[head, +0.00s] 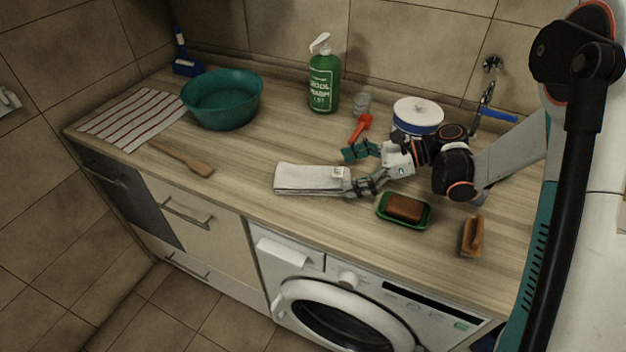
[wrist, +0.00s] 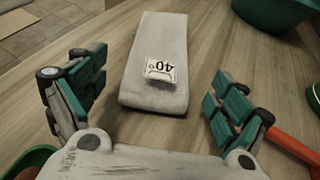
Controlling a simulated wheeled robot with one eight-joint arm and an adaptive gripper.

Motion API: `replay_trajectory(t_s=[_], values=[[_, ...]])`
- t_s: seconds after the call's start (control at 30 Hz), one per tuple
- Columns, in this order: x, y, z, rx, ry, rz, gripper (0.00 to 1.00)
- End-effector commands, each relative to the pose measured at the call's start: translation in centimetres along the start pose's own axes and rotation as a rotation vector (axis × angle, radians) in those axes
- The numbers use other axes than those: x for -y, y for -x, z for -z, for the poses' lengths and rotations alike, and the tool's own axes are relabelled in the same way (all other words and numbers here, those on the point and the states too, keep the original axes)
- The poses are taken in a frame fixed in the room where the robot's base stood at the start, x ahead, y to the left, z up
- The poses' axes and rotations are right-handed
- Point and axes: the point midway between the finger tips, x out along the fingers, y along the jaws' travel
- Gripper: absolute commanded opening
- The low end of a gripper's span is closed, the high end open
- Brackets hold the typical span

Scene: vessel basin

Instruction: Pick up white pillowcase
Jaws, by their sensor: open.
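The white pillowcase (head: 305,178) lies folded flat on the wooden counter, near its front edge. A small label reading 40° sits on its near end in the wrist view (wrist: 158,45). My gripper (head: 355,169) is just right of the pillowcase in the head view. In the wrist view my gripper (wrist: 150,95) is open, with one finger on each side of the pillowcase's near end. Neither finger visibly touches the cloth.
A green soap dish (head: 381,213) with a brown bar and a wooden brush (head: 472,237) lie nearby. A red-orange tool (head: 360,127), white tin (head: 418,112), green bottle (head: 324,85), teal basin (head: 222,112), wooden spatula (head: 183,158) and striped cloth (head: 130,118) stand or lie around.

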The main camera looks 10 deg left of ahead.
Motion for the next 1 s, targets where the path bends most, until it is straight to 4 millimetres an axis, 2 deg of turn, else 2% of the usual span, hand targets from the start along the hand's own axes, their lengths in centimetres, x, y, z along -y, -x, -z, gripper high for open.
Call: replay_trajectory(t_s=[0.4,0.63,0.67,0.87,0.9,1.0], values=[[0.0,-4.9,0.3,0.000,0.001,-0.001,0.92],[0.1,-5.0,0.2,0.000,0.000,0.001,0.92],[0.1,-5.0,0.2,0.000,0.000,0.001,0.87],[0.1,-5.0,0.2,0.000,0.000,0.001,0.42],[0.1,-5.0,0.2,-0.001,0.000,0.001,0.37],[0.1,-5.0,0.2,0.000,0.001,0.001,0.37]])
